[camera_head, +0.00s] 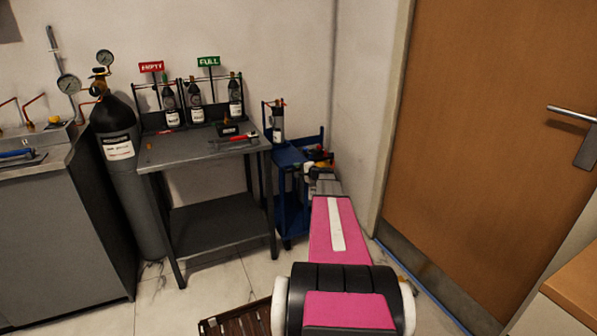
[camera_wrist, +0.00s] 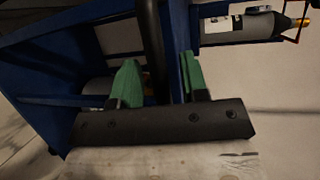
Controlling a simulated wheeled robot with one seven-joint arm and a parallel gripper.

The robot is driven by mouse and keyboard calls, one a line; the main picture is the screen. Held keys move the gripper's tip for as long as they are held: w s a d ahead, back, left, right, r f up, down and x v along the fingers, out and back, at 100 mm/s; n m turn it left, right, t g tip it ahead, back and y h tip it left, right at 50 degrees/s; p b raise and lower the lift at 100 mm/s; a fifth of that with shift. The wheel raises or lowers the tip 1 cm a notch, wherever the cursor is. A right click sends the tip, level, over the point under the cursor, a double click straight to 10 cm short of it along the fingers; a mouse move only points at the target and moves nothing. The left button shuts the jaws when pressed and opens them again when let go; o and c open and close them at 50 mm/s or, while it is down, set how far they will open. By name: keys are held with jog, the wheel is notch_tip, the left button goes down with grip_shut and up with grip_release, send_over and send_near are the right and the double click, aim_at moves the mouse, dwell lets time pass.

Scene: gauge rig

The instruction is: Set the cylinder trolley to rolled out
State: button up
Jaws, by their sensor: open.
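The blue cylinder trolley (camera_head: 290,157) stands in the corner by the wall, right of the grey workbench. A small dark cylinder (camera_head: 278,122) with a white label stands at its top. My arm covers the trolley's right side in the head view. In the wrist view the trolley's blue frame (camera_wrist: 45,75) fills the left and middle. My gripper (camera_wrist: 157,82) is open, with its green fingers on either side of a dark upright bar (camera_wrist: 152,40). I cannot tell whether the bar is between the fingertips or beyond them. A grey cylinder (camera_wrist: 243,27) shows at upper right.
The grey workbench (camera_head: 205,152) holds several small bottles under red EMPTY and green FULL signs. A tall dark gas cylinder (camera_head: 135,180) stands to its left. A brown door (camera_head: 480,130) is on the right. Some tiled floor (camera_head: 225,280) is bare in front of the bench.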

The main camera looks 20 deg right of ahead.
grip_shut()
jog(key=shift+s, duration=0.15)
